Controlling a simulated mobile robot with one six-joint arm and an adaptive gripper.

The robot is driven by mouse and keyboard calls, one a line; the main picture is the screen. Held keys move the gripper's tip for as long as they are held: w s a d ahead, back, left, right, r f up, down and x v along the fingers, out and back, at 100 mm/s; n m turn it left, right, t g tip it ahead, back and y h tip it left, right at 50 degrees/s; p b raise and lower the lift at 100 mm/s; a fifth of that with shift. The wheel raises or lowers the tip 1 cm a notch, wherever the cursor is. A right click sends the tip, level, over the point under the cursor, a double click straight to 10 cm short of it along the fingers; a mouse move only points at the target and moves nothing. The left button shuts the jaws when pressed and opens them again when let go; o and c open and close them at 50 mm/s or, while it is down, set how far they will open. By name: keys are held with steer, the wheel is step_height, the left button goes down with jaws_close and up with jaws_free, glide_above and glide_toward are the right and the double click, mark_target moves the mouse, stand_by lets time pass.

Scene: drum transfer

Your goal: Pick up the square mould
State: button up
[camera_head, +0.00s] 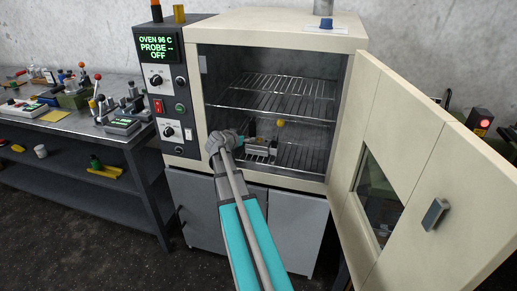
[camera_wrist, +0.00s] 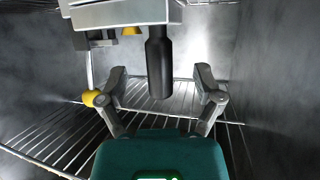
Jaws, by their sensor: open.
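A grey metal block with a black handle, which looks like the square mould (camera_head: 264,147), sits inside the open oven at the lower rack. In the wrist view the square mould (camera_wrist: 120,13) fills the top edge, cut off by the frame. Its black handle (camera_wrist: 160,65) points toward my gripper. My gripper (camera_wrist: 161,75) is open, with one finger on each side of the handle and a visible gap on both sides. In the head view my gripper (camera_head: 246,143) is inside the oven, just left of the mould; its fingers are hard to make out there.
The oven door (camera_head: 405,175) stands open at the right. An upper wire rack (camera_head: 280,95) is above my gripper. A yellow knob (camera_wrist: 95,98) is left of my left finger in the wrist view. A cluttered bench (camera_head: 75,125) stands at the left.

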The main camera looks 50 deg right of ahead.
mark_target(251, 135)
steer(key=shift+d+f, duration=0.15)
steer(key=shift+d, duration=0.2)
steer(key=shift+b+x, duration=0.85)
steer(key=shift+x, duration=1.75)
steer(key=shift+s, duration=0.1)
steer(key=shift+r, duration=0.2)
jaws_close()
